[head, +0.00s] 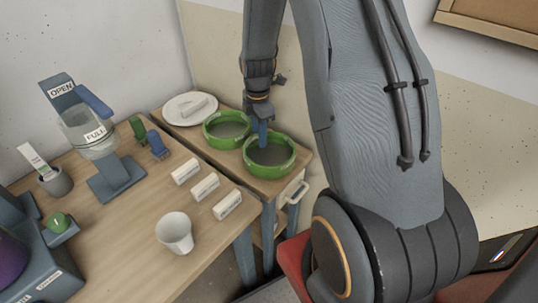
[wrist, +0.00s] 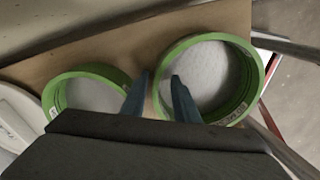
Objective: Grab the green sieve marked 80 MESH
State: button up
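Two green-rimmed sieves with grey mesh lie on the small side table. The nearer sieve (head: 272,173) is at right in the wrist view (wrist: 257,75); the farther sieve (head: 208,134) is at left there (wrist: 92,71). My gripper (head: 263,140) points down at the nearer sieve's far rim. In the wrist view my gripper (wrist: 160,90) is open, one finger between the sieves, one over the nearer sieve's inside. Contact is unclear.
A white plate (head: 180,108) holding a pale block lies beyond the farther sieve. The adjoining wooden table (head: 130,225) carries a white cup (head: 175,233), several white labelled blocks (head: 205,186) and a clear FULL container (head: 90,135). A wall stands close behind the side table.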

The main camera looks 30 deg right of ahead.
grip_shut()
jog(key=shift+a+r, duration=0.1)
jog(key=shift+r, duration=0.05)
